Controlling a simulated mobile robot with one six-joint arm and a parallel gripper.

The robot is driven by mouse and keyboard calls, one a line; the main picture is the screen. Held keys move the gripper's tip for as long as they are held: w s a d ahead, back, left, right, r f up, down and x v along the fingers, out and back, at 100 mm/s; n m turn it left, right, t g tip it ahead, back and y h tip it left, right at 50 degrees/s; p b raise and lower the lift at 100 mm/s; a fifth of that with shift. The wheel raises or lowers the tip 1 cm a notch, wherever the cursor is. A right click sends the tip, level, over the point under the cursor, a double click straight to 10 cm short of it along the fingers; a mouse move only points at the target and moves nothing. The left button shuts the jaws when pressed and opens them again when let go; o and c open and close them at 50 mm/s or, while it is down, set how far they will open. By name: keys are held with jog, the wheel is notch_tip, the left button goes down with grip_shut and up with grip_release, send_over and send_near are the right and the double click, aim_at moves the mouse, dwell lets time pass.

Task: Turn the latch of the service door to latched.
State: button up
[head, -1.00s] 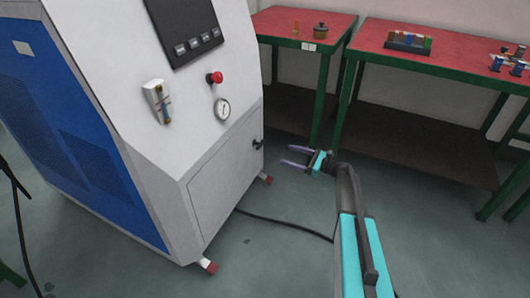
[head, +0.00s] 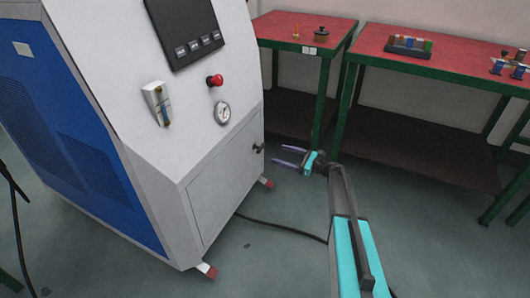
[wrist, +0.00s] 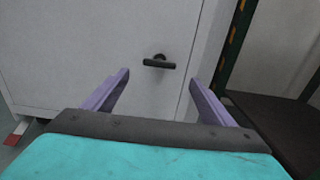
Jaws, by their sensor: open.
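The service door (head: 222,188) is the grey panel low on the machine's front, and it sits closed in its frame. Its latch (head: 258,148) is a small dark handle near the door's right edge. In the wrist view the latch (wrist: 159,62) is a black bar lying roughly level, ahead of and between my fingers. My gripper (head: 284,156) has purple fingers and is open and empty. It is to the right of the latch in the head view, with a gap between them. In the wrist view the gripper (wrist: 160,85) is roughly centred on the latch, not touching it.
The generator (head: 150,130) has a red button (head: 215,80) and a gauge (head: 222,113) above the door. A cable (head: 285,228) runs along the floor. Green-legged tables with red tops (head: 440,66) stand at the back right. The floor right of the door is mostly clear.

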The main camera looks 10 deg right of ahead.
aim_at(262, 149)
jog(key=b+x, duration=0.2)
jog(key=x, duration=0.7)
jog(key=shift+c, duration=0.3)
jog(key=c, duration=1.4)
jog(key=shift+a+r, duration=0.1)
jog(key=shift+a, duration=0.1)
jog(key=shift+c, duration=0.3)
jog(key=shift+d, duration=0.1)
